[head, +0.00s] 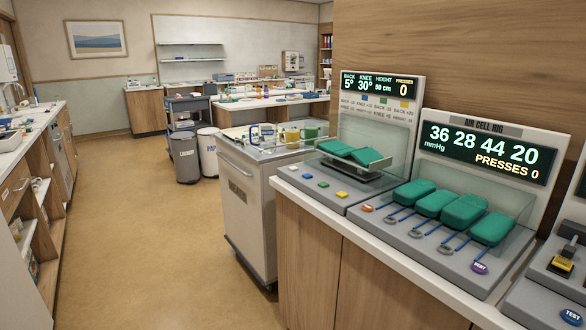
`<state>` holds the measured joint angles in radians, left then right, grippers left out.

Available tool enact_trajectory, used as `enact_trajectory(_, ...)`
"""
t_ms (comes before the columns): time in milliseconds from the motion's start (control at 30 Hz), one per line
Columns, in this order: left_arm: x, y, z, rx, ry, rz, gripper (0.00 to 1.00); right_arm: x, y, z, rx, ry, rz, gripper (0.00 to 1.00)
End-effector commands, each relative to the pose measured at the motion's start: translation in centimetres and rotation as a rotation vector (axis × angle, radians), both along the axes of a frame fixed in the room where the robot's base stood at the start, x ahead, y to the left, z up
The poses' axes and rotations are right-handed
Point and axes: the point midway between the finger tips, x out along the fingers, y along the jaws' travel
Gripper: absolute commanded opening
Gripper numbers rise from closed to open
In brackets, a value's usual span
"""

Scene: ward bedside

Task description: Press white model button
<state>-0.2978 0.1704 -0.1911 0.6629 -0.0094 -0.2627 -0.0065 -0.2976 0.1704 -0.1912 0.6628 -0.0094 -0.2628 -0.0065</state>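A small bed model rig (345,160) stands on the counter at right, with a green-padded bed under a clear cover. Its panel reads BACK 5°, KNEE 30°, HEIGHT 50 cm and a count of 0. A row of small buttons runs along its front edge: a pale, white-looking button (293,168) at the far left end, then a blue button (307,176), a green button (323,184) and a yellow button (341,194). Nothing touches them. Neither of my grippers is in view.
Right of it, an air cell rig (482,131) reads 36 28 44 20 mmHg, PRESSES 0, with green cells, an orange button (367,207) and a purple TEST button (480,267). A cart with mugs (246,205) stands left of the counter. The floor (130,230) is clear.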

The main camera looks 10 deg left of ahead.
Motion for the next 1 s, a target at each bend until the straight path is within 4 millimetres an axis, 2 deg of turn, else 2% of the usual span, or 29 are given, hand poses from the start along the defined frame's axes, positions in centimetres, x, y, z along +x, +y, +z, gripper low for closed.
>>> enact_trajectory(33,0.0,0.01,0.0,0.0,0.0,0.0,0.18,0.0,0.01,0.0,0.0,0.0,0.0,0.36)
enact_trajectory(167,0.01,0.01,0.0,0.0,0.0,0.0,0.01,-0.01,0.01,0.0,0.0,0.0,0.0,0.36)
enact_trajectory(200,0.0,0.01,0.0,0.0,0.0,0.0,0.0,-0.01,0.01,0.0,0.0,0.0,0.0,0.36)
enact_trajectory(1000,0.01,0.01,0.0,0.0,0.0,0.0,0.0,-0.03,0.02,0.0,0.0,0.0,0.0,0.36)
